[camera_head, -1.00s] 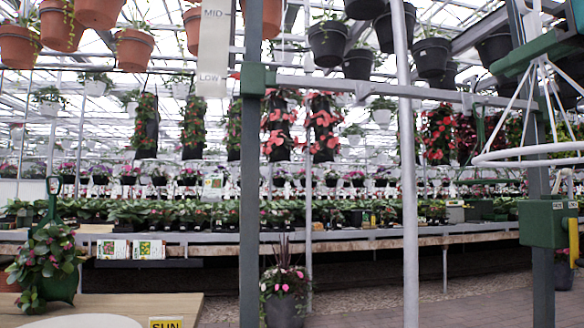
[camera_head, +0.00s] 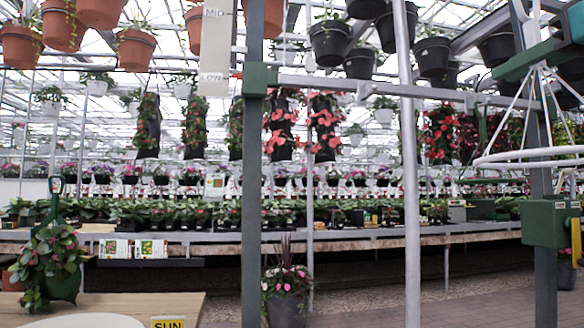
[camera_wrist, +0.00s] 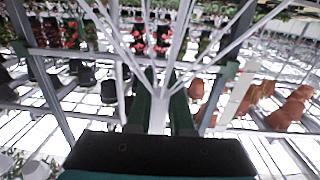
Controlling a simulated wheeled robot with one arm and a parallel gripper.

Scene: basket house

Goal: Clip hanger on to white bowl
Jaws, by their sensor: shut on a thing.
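The hanger (camera_head: 535,153) is a white wire frame with a wide ring below and several thin rods that meet near the top. It hangs at the right of the head view, partly cut off by the frame edge. My gripper (camera_wrist: 163,88) is shut on the top of the hanger, with its green fingers either side of the white rods in the wrist view. A white rounded top (camera_head: 82,322), which looks like the white bowl, shows at the bottom left of the head view. Most of it is cut off below.
The bowl is by a wooden tabletop (camera_head: 190,304) with a yellow SUN sign (camera_head: 167,322). A grey post (camera_head: 252,200) and a pale pole (camera_head: 410,200) rise between the table and the hanger. Terracotta pots (camera_head: 137,48) hang overhead.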

